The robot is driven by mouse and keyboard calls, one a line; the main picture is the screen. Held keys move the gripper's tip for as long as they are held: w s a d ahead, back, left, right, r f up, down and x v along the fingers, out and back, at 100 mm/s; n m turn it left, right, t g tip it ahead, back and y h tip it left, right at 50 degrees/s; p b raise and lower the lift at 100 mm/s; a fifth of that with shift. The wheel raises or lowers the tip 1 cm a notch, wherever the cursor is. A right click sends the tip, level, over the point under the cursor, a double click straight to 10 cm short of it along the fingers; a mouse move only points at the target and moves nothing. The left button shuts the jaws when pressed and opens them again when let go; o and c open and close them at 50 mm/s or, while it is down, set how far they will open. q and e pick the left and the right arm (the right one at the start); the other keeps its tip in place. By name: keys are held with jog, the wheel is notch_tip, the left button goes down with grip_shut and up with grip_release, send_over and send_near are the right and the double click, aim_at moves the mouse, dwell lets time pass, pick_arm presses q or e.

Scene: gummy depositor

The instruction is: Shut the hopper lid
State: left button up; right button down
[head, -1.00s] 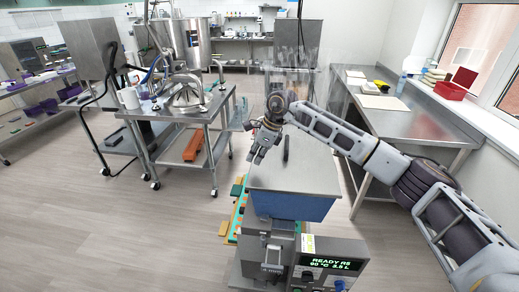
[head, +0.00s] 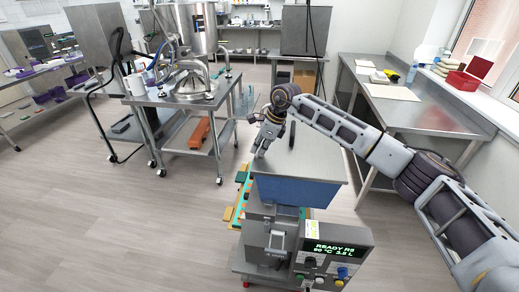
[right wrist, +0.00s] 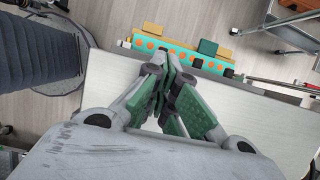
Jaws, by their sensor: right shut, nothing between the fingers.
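The hopper lid (head: 315,160) is a flat grey metal plate with a black bar handle (head: 291,135). In the head view it lies level over the blue-sided hopper (head: 300,193), and no gap shows along the near edge. In the right wrist view the lid (right wrist: 240,110) spreads as a pale plate below the gripper. My right gripper (head: 258,153) is shut and empty, at the lid's left edge; it shows in the right wrist view (right wrist: 170,72). I cannot tell whether it touches the lid. The far edge is partly hidden by my right arm. My left gripper is out of view.
The control panel (head: 320,262) reads READY below the hopper. A teal and orange tray strip (head: 241,198) sticks out at the left. A steel cart (head: 178,98) with a kettle stands back left; a steel bench (head: 425,115) runs along the right. Floor at left is clear.

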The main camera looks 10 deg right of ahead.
jog(key=shift+s+f, duration=0.3)
jog(key=shift+f, duration=0.4)
jog(key=shift+w+r+p, duration=0.15)
jog(key=shift+r+p, duration=0.15)
jog(key=shift+r, duration=0.25)
notch_tip(320, 180, up, 4)
jog(key=shift+w+a+f+p, duration=0.1)
jog(key=shift+w+f+p, duration=0.05)
jog(key=shift+p, duration=0.45)
notch_tip(320, 180, up, 10)
jog(key=b, duration=0.1)
jog(key=shift+r+b, duration=0.25)
jog(key=shift+b, duration=0.15)
